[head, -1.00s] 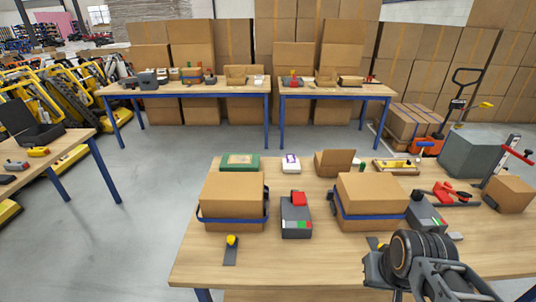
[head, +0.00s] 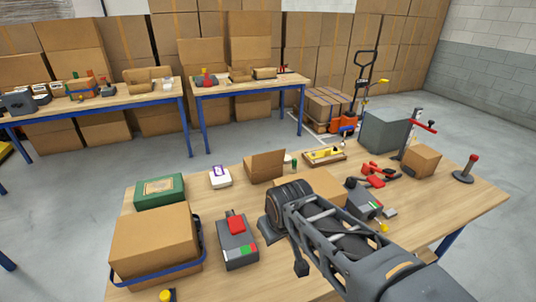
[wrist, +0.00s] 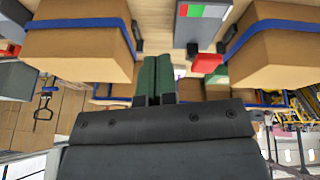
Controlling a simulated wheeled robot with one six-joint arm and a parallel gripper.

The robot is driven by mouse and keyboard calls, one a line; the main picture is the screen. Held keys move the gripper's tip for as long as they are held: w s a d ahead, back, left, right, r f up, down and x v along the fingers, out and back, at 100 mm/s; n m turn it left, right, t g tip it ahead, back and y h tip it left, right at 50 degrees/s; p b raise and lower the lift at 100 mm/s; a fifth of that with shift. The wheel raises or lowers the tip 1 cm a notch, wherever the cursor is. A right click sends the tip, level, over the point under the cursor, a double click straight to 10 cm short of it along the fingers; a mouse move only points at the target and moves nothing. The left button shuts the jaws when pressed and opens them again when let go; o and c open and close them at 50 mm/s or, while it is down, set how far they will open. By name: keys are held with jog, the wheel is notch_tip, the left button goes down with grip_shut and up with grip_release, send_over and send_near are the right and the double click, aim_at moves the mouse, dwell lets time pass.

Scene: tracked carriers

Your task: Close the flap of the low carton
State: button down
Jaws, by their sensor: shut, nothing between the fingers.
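In the head view the low carton (head: 264,176) stands at the far side of the near table, beyond my arm. It is small, brown and open, and its flap (head: 268,161) stands up. In the wrist view my gripper (wrist: 156,65) shows as two dark green fingers side by side, shut and empty. I cannot make out the carton in the wrist view, and the fingertips are not clear in the head view.
A strapped carton (head: 152,240) and a grey device with a red top (head: 237,245) stand left of my arm. Another carton (head: 325,187) is partly behind it.

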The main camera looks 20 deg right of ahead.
jog(key=w+d+n+t+h+b, duration=0.1)
jog(key=w+d+n+t+h, duration=0.1)
jog(key=w+d+n, duration=0.35)
jog(key=n+t+b, duration=0.3)
jog(key=n+t, duration=0.3)
jog(key=n, duration=1.4)
send_near(266, 153)
jog(key=s, duration=0.2)
jog(key=s+r, duration=0.1)
jog(key=s, duration=0.2)
jog(key=s+r, duration=0.1)
jog(key=s, duration=0.2)
jog(key=shift+d+r, duration=0.2)
jog(key=shift+d, duration=0.05)
jog(key=w+f+n+y, duration=0.1)
jog(key=w+f+n, duration=0.1)
jog(key=w, duration=0.2)
jog(key=w+f+n+p, duration=0.1)
jog(key=w+f+n, duration=0.1)
jog(key=w, duration=0.3)
jog(key=w+d+f+n+t+y, duration=0.1)
jog(key=w+f+n, duration=0.1)
jog(key=w+n, duration=0.2)
jog(key=shift+w+d+f+n+y+p, duration=0.1)
jog(key=shift+w+f+n+y+p, duration=0.15)
jog(key=shift+w+p, duration=0.2)
jog(key=shift+r, duration=0.2)
jog(key=shift+w+p, duration=0.3)
jog(key=shift+p, duration=0.6)
